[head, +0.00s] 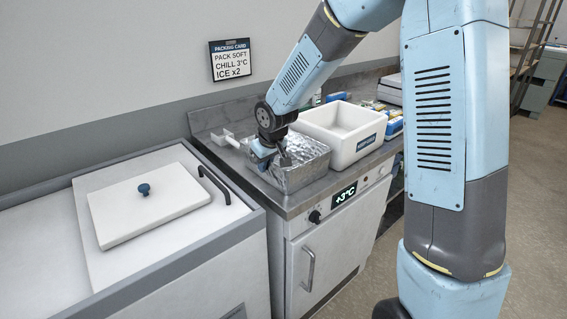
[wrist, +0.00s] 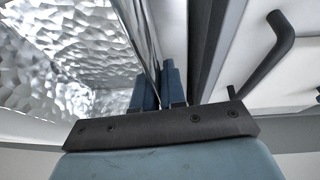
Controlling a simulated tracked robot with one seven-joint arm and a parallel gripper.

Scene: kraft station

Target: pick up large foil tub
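The large foil tub (head: 308,172) is a shiny crinkled silver box on the steel counter, in front of a white bin. My gripper (head: 265,160) is at its left end, pointing down. In the wrist view the crinkled foil of the tub (wrist: 65,50) fills the left side. Its wall edge runs down between my two blue fingers (wrist: 158,92), which stand close together on either side of it. My gripper looks shut on this wall. The fingertips' contact is partly hidden.
A white bin (head: 343,145) stands behind the tub. A white-handled tool (head: 233,142) lies to the left. A chest with a white lid (head: 150,205) and dark handle (head: 214,183) is at the left. A packing card (head: 231,61) hangs on the wall.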

